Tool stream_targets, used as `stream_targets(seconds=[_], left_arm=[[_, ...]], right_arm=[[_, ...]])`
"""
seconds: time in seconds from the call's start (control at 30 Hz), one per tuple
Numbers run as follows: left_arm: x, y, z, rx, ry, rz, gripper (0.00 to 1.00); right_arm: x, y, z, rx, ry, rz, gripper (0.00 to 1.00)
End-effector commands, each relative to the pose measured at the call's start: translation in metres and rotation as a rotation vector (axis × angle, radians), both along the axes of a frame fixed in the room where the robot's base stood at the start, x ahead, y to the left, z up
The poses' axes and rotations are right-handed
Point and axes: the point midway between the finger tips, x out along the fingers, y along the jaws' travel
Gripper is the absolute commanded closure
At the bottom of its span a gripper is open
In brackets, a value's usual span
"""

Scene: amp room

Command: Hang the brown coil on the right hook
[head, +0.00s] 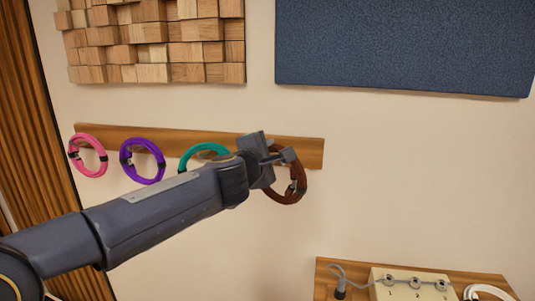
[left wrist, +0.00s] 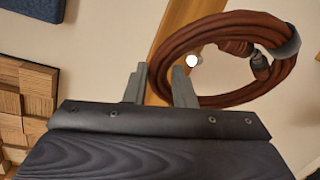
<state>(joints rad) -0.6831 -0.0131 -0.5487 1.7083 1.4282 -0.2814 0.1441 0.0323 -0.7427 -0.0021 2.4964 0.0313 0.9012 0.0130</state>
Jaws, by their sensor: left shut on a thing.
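The brown coil (head: 303,178) is a dark ring of cable at the right end of the wooden wall rail (head: 314,152). My left gripper (head: 277,157) is shut on the coil's rim. In the left wrist view the coil (left wrist: 185,40) runs between the two fingers (left wrist: 159,80). A round pale hook end (left wrist: 193,60) shows inside the coil's ring, close to the rim by the fingers. I cannot tell whether the coil rests on this hook. In the head view my gripper hides the hook. My right gripper is not in view.
Pink (head: 88,157), purple (head: 142,162) and teal (head: 205,151) coils hang along the rail to the left. A blue panel (head: 405,45) and a wooden block panel (head: 155,45) are above. A shelf (head: 325,277) with a socket box (head: 410,284) and white coil (head: 488,291) is at lower right.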

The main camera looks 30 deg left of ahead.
Motion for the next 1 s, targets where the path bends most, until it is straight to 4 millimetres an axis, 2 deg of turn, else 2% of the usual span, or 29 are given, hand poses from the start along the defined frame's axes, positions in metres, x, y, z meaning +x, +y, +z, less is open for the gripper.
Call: stream_targets(seconds=[0.77, 1.0], left_arm=[[0.046, 0.012, -0.002, 0.001, -0.002, 0.001, 1.0], [0.053, 0.014, -0.016, 0.001, -0.002, 0.001, 1.0]], right_arm=[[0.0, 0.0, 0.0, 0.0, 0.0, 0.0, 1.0], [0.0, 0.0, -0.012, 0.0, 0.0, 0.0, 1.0]])
